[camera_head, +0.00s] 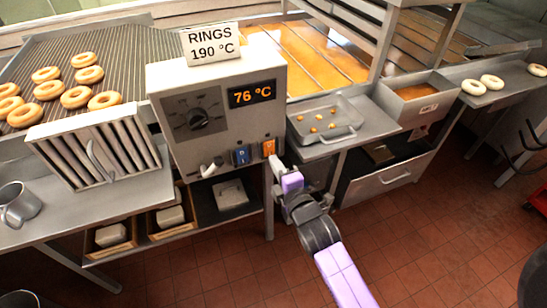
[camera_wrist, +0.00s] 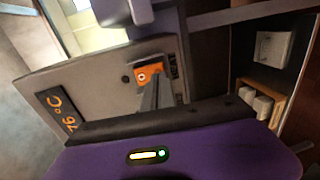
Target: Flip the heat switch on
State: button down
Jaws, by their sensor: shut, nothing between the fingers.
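A grey control box (camera_head: 180,85) has a display reading 76 °C and a dark round dial (camera_head: 197,117). Low on its front are an orange switch (camera_head: 269,147) and a blue switch (camera_head: 242,155); I cannot read which is for heat. My gripper (camera_head: 274,162) is shut and empty, its tips just below the orange switch. In the wrist view, the gripper's fingers (camera_wrist: 153,88) point at the orange switch (camera_wrist: 149,73) and cover part of it. I cannot tell whether they touch it, or which way it is set.
A sign reading RINGS 190 °C (camera_head: 211,43) stands on the box. A pale lever (camera_head: 211,167) juts out left of the blue switch. A tray with small pieces (camera_head: 325,124) lies to the right. Doughnuts (camera_head: 75,97) lie on the rack at left. Open floor is in front.

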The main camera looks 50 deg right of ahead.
jog(key=shift+x, duration=0.9)
jog(key=shift+f, duration=0.15)
